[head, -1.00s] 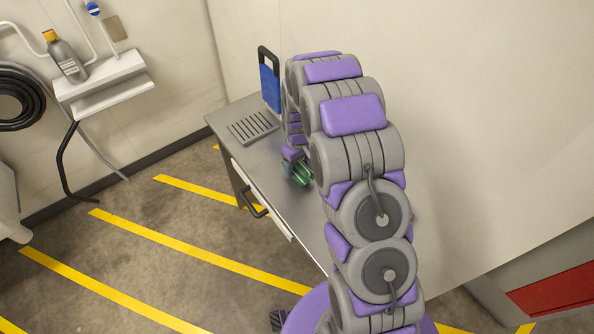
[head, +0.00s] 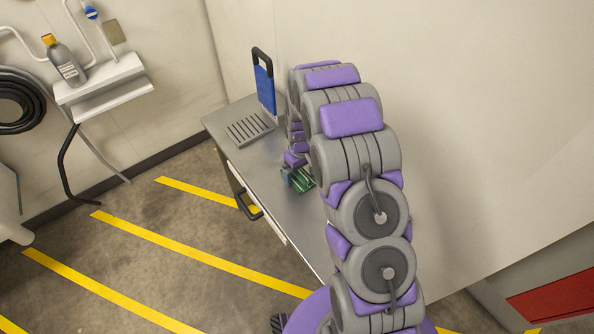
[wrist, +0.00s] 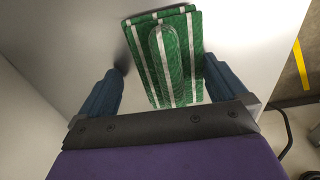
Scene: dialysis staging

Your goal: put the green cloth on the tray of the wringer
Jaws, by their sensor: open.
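The green cloth (wrist: 166,55), folded with white stripes, lies on the grey metal table. In the head view the cloth (head: 301,182) shows only partly beside my arm. My gripper (wrist: 168,88) is open, with one blue finger on each side of the cloth's near end; I cannot tell whether they touch it. In the head view my gripper (head: 292,178) is low over the table at the cloth. The wringer (head: 264,85), a blue upright panel with a black handle, stands at the table's back. Its slotted grey tray (head: 249,129) lies flat in front and looks empty.
The table (head: 260,168) has bare surface between the cloth and the slotted tray. A black handle (head: 250,205) sticks out from its front side. A wall shelf (head: 100,85) with a grey bottle (head: 65,62) is at the left. Yellow stripes mark the floor.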

